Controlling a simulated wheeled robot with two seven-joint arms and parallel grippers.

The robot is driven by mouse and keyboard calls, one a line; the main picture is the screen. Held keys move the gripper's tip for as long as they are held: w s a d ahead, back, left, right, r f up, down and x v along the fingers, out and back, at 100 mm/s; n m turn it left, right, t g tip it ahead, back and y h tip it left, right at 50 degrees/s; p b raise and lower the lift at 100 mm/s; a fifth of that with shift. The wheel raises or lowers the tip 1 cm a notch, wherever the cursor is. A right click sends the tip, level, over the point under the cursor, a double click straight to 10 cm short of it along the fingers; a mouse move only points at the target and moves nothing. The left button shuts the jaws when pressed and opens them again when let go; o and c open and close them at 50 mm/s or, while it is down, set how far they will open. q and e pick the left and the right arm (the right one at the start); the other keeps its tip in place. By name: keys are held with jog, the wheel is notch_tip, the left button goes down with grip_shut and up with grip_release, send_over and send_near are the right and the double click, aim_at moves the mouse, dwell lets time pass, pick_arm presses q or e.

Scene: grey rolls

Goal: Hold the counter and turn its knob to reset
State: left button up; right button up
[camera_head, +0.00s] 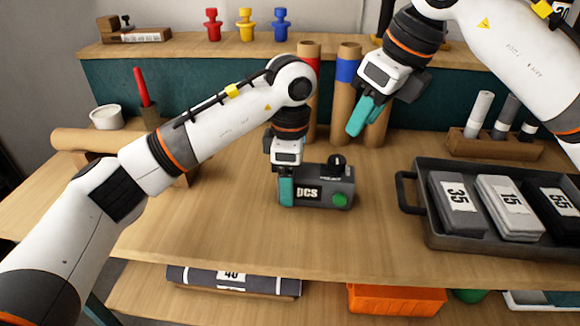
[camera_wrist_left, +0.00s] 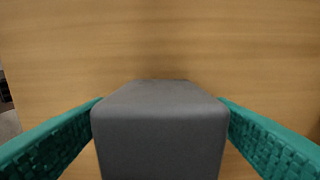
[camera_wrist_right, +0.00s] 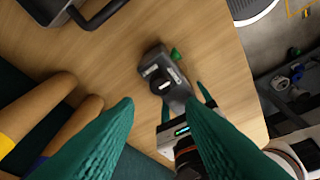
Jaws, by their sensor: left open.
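The counter (camera_head: 322,188) is a dark grey box on the table, with a "pcs" label, a green button (camera_head: 340,199) on its front and a black knob (camera_head: 337,163) on top at the right. My left gripper (camera_head: 286,190) is at the counter's left end. In the left wrist view the counter's grey end (camera_wrist_left: 160,130) lies between the two teal fingers, which are open. My right gripper (camera_head: 366,115) is in the air above and behind the counter, empty, its teal fingers apart in the right wrist view (camera_wrist_right: 160,125). That view also shows the counter (camera_wrist_right: 165,80) below.
A dark tray (camera_head: 425,232) with several numbered grey packs stands right of the counter. A wooden rack (camera_head: 495,146) is at the back right. The table before the counter is clear.

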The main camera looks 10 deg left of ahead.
aim_at(337, 159)
pick_arm(q)
jog(key=c, duration=1.1)
jog(key=shift+c, duration=0.6)
pick_arm(e)
jog(key=shift+o, duration=1.7)
jog(key=shift+s+r, duration=0.1)
jog(key=shift+r, duration=0.1)
jog(key=shift+m+t, duration=0.5)
jog(key=shift+m, duration=0.4)
jog(key=x, duration=1)
jog(key=shift+s+a+f, duration=0.1)
jog(key=shift+s+f, duration=0.1)
jog(key=shift+s, duration=0.15)
jog(key=c, duration=1)
